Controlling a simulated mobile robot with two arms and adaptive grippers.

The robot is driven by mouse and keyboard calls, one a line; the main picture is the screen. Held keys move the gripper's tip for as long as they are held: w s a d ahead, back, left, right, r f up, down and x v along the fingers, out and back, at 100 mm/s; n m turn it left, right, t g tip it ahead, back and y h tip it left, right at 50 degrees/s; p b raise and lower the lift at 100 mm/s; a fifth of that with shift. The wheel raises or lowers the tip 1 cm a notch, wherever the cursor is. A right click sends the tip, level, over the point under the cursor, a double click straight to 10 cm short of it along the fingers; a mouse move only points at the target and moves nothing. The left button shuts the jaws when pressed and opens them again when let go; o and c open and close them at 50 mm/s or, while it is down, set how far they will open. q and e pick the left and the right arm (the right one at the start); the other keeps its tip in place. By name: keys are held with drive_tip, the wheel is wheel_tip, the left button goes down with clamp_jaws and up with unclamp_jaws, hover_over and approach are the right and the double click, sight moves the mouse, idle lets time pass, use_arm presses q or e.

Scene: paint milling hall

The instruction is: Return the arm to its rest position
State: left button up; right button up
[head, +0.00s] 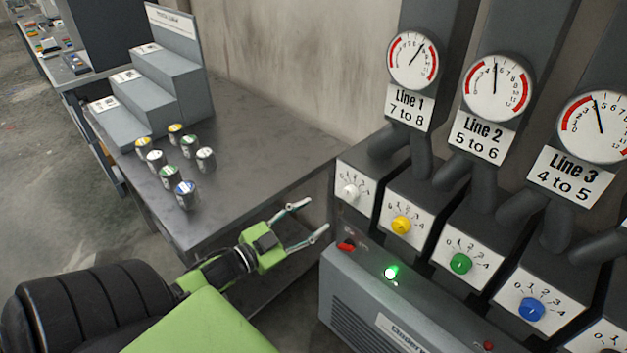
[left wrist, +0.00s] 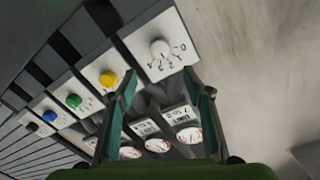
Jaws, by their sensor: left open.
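My left arm comes in from the bottom left of the head view. Its green gripper (head: 310,219) is open and empty, between the table's right end and the grey machine. Its fingertips point right, toward the white knob (head: 350,193) and the red switch (head: 346,245), and look apart from both. In the left wrist view the open fingers (left wrist: 165,88) frame the gauges, with the white knob (left wrist: 160,48) just beyond them. My right gripper is not in view.
A grey table (head: 262,180) carries several small cans (head: 186,194) and a stepped stand (head: 165,85). On the right are gauges (head: 413,60), a yellow knob (head: 401,225), a green knob (head: 460,263), a blue knob (head: 532,309) and a lit green lamp (head: 391,272) on the machine (head: 370,310).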

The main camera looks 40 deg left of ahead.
use_arm(q)
drive_tip(key=s+a+f+n+g+y, duration=0.15)
drive_tip(key=s+f, duration=0.25)
drive_tip(key=f, duration=0.6)
drive_tip(key=s+d+f+n+g+y, duration=0.1)
drive_tip(key=s+f+g, duration=0.2)
drive_tip(key=f, duration=0.7)
drive_tip(key=s+a+f+n+g+y, duration=0.15)
drive_tip(key=s+f, duration=0.25)
drive_tip(key=f, duration=0.7)
drive_tip(key=s+d+f+g, duration=0.3)
drive_tip(key=s+d+f, duration=0.3)
drive_tip(key=s, duration=0.3)
drive_tip(key=s+d+f+g+h, duration=0.1)
drive_tip(key=s+d+f+g, duration=0.3)
drive_tip(key=s+f, duration=0.4)
drive_tip(key=s+d+f+g, duration=0.3)
drive_tip(key=s+d+f, duration=0.4)
drive_tip(key=s, duration=0.4)
drive_tip(key=shift+s+d+f+n+h, duration=0.2)
drive_tip(key=shift+s+d+n+h, duration=0.1)
drive_tip(key=shift+s, duration=0.05)
